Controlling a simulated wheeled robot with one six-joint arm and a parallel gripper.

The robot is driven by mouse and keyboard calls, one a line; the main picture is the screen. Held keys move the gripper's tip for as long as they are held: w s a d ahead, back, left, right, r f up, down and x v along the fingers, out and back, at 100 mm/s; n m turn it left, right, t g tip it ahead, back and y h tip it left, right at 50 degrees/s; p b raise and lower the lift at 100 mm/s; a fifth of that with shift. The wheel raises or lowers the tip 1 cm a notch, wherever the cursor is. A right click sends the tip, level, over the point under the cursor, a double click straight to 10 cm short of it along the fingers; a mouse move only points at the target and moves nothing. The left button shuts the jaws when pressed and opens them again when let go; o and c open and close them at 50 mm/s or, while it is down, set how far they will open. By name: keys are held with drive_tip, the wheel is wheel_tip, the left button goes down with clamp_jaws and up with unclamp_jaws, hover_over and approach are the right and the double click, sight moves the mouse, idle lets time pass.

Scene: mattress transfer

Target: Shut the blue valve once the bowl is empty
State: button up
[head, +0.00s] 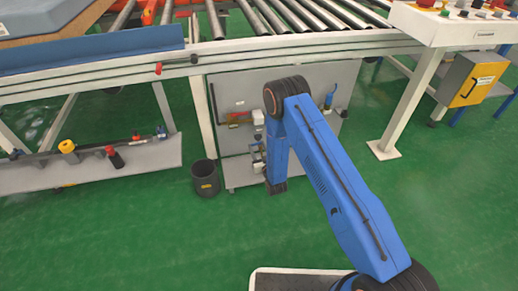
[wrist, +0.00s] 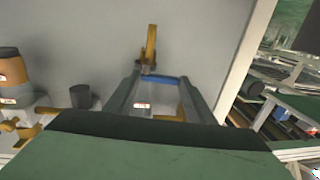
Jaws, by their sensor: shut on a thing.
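In the wrist view my gripper (wrist: 160,82) has its grey fingers on either side of a blue handle (wrist: 166,79) and is shut on it. The handle lies nearly level in that picture, below an upright yellow-brown pipe piece (wrist: 151,45). In the head view a blue valve handle (head: 330,98) shows tilted at the right of the grey panel, just right of my elbow. My arm hides my fingertips there. Small fittings (head: 257,150) sit low on the panel, partly behind my arm. I cannot tell which part is the bowl, or whether it is empty.
A red valve handle (head: 238,116) sits on the panel's left. A dark bucket (head: 206,178) stands on the green floor beside the panel. A roller conveyor (head: 270,18) runs above, with a control box (head: 450,25) at right. The front floor is mostly clear.

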drive_tip(key=shift+a+m+t+h, duration=0.25)
drive_tip(key=shift+m+h, duration=0.35)
drive_tip(key=shift+h, duration=0.3)
drive_tip(key=shift+w+h, duration=0.1)
drive_tip(key=shift+h, duration=0.2)
drive_tip(key=o, duration=1)
drive_tip(key=shift+o, duration=0.2)
drive_tip(key=v, duration=1.7)
drive_tip(key=shift+f, duration=0.2)
drive_tip(key=shift+d, duration=0.1)
